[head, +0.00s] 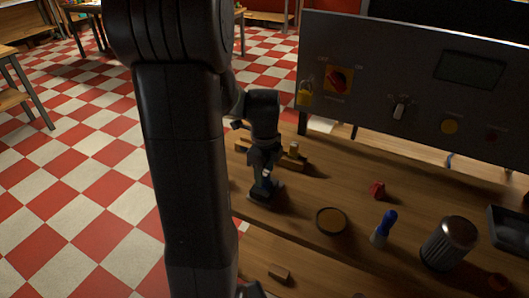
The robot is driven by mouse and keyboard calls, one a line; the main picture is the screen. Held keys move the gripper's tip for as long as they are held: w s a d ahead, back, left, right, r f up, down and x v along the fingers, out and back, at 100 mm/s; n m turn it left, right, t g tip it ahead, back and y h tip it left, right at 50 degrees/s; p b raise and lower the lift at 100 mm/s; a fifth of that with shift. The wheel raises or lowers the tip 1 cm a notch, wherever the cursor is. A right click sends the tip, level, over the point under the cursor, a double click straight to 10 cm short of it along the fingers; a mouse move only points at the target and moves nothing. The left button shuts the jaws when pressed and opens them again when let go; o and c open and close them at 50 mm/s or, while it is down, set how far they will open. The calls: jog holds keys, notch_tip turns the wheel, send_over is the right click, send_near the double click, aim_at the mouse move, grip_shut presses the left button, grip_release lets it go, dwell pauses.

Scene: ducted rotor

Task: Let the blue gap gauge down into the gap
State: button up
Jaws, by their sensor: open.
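A small upright piece with a blue top and a pale lower part (384,228) stands on the wooden bench in the head view. It is the only blue thing that shows clearly, but I cannot tell for sure that it is the gap gauge. My gripper (265,186) is open, low over the left part of the bench, well to the left of the blue piece and apart from it. A small pale spot shows near its fingers; I cannot tell what it is. I cannot make out the gap.
A round dish (331,221), a ribbed metal cylinder (449,243), a small red piece (377,190) and a dark tray (508,238) share the bench. A wooden rack (292,161) lies behind my gripper. A grey control panel (420,80) stands at the back.

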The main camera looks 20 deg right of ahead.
notch_tip(320, 180, up, 12)
jog(key=shift+r, duration=0.15)
dwell(0.4)
notch_tip(320, 180, down, 14)
jog(key=shift+r, duration=0.25)
dwell(0.6)
